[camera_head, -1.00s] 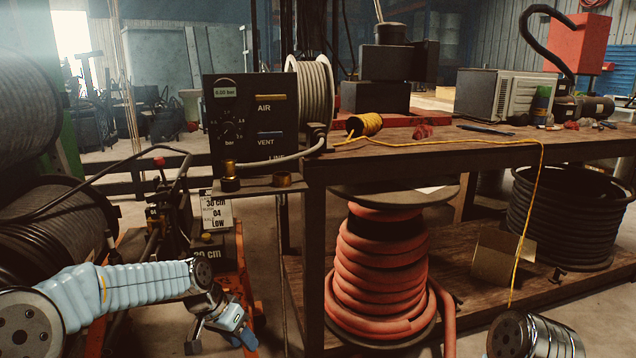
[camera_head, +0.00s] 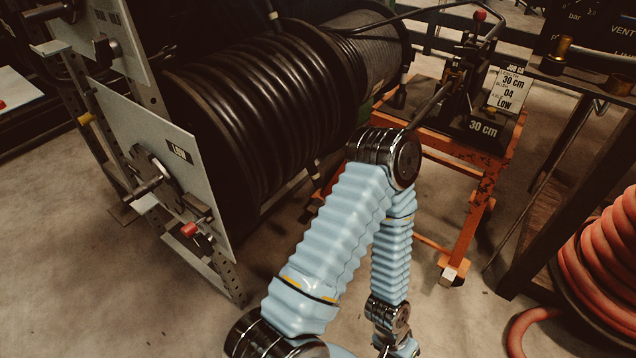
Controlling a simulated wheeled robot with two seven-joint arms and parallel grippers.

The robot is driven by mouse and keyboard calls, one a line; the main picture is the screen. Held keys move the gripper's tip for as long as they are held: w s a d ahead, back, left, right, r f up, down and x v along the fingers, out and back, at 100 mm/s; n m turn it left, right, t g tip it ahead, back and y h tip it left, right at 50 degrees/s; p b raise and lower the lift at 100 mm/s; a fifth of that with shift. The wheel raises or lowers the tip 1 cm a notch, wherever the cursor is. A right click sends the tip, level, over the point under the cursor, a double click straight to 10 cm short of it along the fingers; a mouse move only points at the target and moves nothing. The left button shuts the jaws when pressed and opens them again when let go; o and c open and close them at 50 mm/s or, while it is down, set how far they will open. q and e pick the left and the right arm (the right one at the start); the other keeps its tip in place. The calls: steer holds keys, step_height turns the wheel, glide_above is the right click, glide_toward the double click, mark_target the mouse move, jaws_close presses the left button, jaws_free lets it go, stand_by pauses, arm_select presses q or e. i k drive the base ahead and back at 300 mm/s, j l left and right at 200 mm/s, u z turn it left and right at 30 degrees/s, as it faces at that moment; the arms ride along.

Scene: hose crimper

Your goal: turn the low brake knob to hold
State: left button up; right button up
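The low reel's grey side plate (camera_head: 128,135) is at the left, with a LOW label (camera_head: 180,151). A dark lobed disc (camera_head: 152,168) with a pale-ended shaft sits at its middle. A small red-capped part (camera_head: 189,230) is near the plate's lower edge. Which of these is the brake knob, and its setting, I cannot tell. Black hose is wound on the low reel (camera_head: 255,95) behind the plate. My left arm, in pale blue sleeves, bends in front of the reel, to the right of the plate. Its gripper is below the picture's edge. My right gripper is not in view.
Another plate (camera_head: 105,30) with a crank is above at the upper left. An orange stand (camera_head: 463,225) holds the crimper, with a card (camera_head: 508,90) reading 30 cm, 04, Low. A red hose coil (camera_head: 605,260) is at the right. Floor before the plate is clear.

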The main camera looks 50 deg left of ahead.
mark_target(205, 241)
steer(key=u, duration=2.7)
